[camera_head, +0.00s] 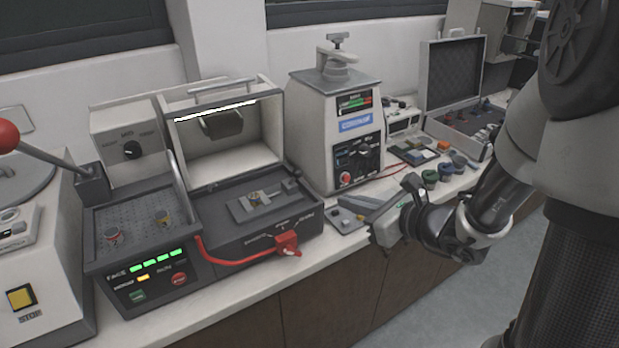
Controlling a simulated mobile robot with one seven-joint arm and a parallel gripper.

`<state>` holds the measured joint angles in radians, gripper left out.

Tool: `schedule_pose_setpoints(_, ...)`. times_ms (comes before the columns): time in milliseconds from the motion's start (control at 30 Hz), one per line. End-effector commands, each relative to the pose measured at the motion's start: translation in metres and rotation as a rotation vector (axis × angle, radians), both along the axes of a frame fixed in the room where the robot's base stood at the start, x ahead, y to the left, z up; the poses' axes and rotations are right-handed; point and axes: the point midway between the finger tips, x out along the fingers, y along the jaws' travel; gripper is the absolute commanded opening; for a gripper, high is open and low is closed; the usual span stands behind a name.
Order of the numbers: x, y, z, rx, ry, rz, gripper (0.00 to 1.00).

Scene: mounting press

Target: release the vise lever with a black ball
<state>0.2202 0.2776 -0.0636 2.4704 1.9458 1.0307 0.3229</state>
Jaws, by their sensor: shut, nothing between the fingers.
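A small grey vise (243,209) with a yellowish piece in it sits on the dark bed of the open-hooded machine in the middle. A small dark knob (290,185) shows at the vise's right end; it may be the lever's black ball, but it is too small to tell. My gripper (374,232) is at the bench's front edge, to the right of this machine and well apart from the vise. It is shut and empty. Its fingertips are hard to make out at this angle.
A red handle (286,243) with a red bar sits on the machine's front. A red-ball lever (5,136) is at far left. A mounting press (338,130) stands behind my gripper. An open case (455,85) is at back right.

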Motion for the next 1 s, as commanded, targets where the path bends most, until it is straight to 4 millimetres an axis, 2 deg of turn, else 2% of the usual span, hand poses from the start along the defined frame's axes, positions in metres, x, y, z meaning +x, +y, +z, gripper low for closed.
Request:
schedule_pose_setpoints(233, 0.001, 0.001, 0.000, -0.002, -0.001, 0.003, 0.00)
schedule_pose_setpoints(367, 0.008, 0.008, -0.004, -0.002, -0.003, 0.006, 0.00)
schedule_pose_setpoints(800, 0.068, 0.065, -0.037, -0.002, -0.001, 0.007, 0.00)
schedule_pose_setpoints(1000, 0.087, 0.083, -0.023, -0.003, -0.005, 0.006, 0.00)
